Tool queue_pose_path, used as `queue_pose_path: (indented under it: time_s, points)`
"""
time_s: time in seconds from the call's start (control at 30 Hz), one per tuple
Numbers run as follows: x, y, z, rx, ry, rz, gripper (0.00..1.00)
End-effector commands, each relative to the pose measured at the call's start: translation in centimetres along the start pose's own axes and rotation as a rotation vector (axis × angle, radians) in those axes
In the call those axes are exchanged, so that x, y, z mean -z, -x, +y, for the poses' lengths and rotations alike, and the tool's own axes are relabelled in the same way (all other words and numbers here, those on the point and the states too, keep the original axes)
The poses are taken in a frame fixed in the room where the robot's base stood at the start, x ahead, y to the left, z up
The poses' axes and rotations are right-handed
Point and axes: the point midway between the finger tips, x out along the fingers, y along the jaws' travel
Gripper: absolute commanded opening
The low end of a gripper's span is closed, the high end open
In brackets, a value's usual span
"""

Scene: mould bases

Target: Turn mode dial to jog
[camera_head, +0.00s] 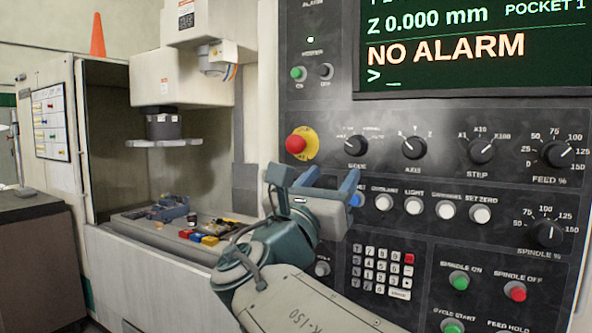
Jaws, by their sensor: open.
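The mode dial (355,146) is a black round knob with a pale pointer line on the dark control panel. It sits right of the red emergency stop button, under the screen. My gripper (316,176) is in front of the panel, below and left of the mode dial. Its two blue-grey fingers are apart, with nothing between them. It appears apart from the dial. My gripper and arm hide part of the button row and the panel's lower left.
The red emergency stop (296,143) on its yellow plate is close to my gripper. The axis dial (414,147), step dial (482,150) and feed dial (558,153) lie to the right. A button row and keypad (382,272) are below. The open machine bay (190,180) is left.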

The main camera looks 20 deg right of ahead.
Motion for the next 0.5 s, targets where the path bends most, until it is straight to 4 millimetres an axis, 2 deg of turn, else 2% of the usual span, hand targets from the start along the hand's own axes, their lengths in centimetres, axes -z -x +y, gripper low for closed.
queue_pose_path:
  time_s: [0.03,0.2,0.5]
  points:
    - [0.1,1.1,0.0,-0.001,-0.001,-0.001,0.53]
    - [0.1,3.4,0.0,-0.001,-0.001,0.000,0.53]
    - [0.0,4.3,0.0,0.000,0.000,0.000,0.53]
